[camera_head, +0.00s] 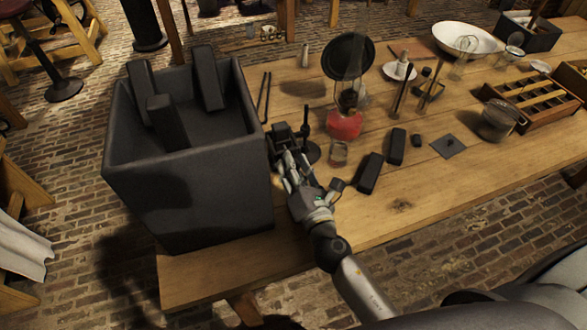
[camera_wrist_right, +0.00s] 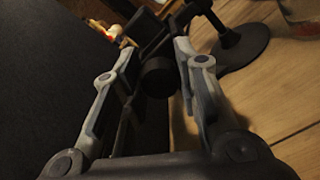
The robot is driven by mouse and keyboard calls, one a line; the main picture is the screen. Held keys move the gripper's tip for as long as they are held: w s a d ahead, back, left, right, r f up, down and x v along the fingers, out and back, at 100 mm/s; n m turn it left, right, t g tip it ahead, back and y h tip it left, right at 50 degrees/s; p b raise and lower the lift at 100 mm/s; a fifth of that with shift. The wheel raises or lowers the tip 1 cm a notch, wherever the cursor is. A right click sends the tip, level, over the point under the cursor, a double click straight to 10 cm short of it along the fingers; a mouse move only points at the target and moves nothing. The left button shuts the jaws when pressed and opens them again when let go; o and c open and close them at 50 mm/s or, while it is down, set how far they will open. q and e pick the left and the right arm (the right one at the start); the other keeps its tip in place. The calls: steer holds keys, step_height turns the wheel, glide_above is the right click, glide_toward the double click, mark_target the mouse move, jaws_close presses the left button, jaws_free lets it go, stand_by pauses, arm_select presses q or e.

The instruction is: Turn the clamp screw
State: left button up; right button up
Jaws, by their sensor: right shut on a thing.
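The clamp (camera_head: 284,132) is a dark metal piece beside the jar's right wall, next to a small dark stand with an upright rod (camera_head: 307,128). My right gripper (camera_head: 287,160) reaches it from the front. In the right wrist view, the dark round knob of the clamp screw (camera_wrist_right: 158,78) sits between the two grey fingers of the right gripper (camera_wrist_right: 157,58), which are shut on it. The fingers and the dark colour hide much of the screw. My left gripper is not in view.
A big dark open jar (camera_head: 190,205) with several dark blocks stands close at left. A red-based lamp (camera_head: 345,124), a small glass (camera_head: 338,154) and two dark blocks (camera_head: 370,173) are to the right. The table's front edge (camera_head: 400,228) is fairly clear.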

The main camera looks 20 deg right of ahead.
steer(key=m+b, duration=0.1)
steer(key=m, duration=0.3)
steer(key=shift+m, duration=0.4)
steer(key=m, duration=0.4)
steer(key=shift+d+m+b, duration=0.1)
steer(key=shift+m+b, duration=0.2)
steer(key=m, duration=0.4)
steer(key=shift+m+p, duration=0.85)
steer(key=shift+m, duration=1.65)
steer(key=shift+f, duration=0.1)
steer(key=o, duration=1)
steer(key=shift+o, duration=0.2)
